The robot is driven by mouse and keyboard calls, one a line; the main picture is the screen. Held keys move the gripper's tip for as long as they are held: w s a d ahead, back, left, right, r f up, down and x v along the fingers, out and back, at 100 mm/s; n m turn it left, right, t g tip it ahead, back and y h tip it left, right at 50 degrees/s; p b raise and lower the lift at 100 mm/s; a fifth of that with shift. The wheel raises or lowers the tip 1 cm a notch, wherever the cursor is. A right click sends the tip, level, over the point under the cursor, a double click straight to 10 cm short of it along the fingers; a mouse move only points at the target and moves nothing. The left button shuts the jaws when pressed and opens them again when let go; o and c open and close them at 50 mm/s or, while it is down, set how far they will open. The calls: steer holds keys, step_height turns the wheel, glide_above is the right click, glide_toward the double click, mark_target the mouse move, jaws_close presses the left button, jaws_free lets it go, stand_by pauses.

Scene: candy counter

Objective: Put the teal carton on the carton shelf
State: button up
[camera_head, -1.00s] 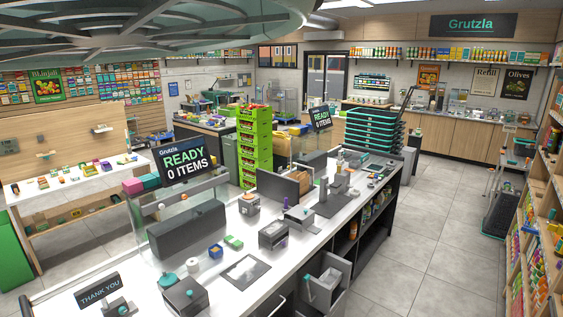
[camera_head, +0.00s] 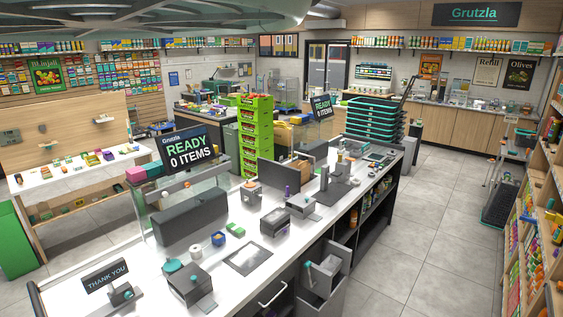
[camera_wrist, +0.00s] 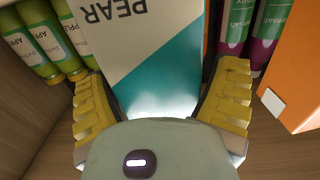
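A white and teal carton (camera_wrist: 160,75) marked PEAR fills the middle of the wrist view, its print upside down. My gripper (camera_wrist: 160,90) has its yellow ribbed fingers on either side of the carton. The fingers stand close to its sides, but I cannot tell whether they press on it. The carton's near end is hidden behind the pale gripper body. I cannot make out this carton or my gripper in the head view. I cannot tell which shelf is the carton shelf.
In the head view, a long counter (camera_head: 240,258) crosses the middle, stocked shelving (camera_head: 535,200) lines the right, and floor (camera_head: 430,235) lies free between.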

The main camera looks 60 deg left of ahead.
steer(key=shift+o, duration=0.9)
steer(key=shift+w, duration=0.1)
steer(key=shift+r, duration=0.15)
steer(key=shift+a+b, duration=0.35)
steer(key=shift+a, duration=0.45)
steer(key=shift+s+a+f+b, duration=0.1)
steer(key=shift+s+a+b, duration=0.15)
steer(key=shift+a, duration=0.2)
steer(key=shift+s+a+f+b, duration=0.1)
steer(key=shift+a+b, duration=0.15)
steer(key=shift+a, duration=0.15)
steer(key=shift+b+v, duration=1.05)
steer(key=shift+v, duration=0.15)
steer(key=p+v, duration=0.5)
steer(key=v, duration=0.1)
steer(key=shift+r, duration=0.2)
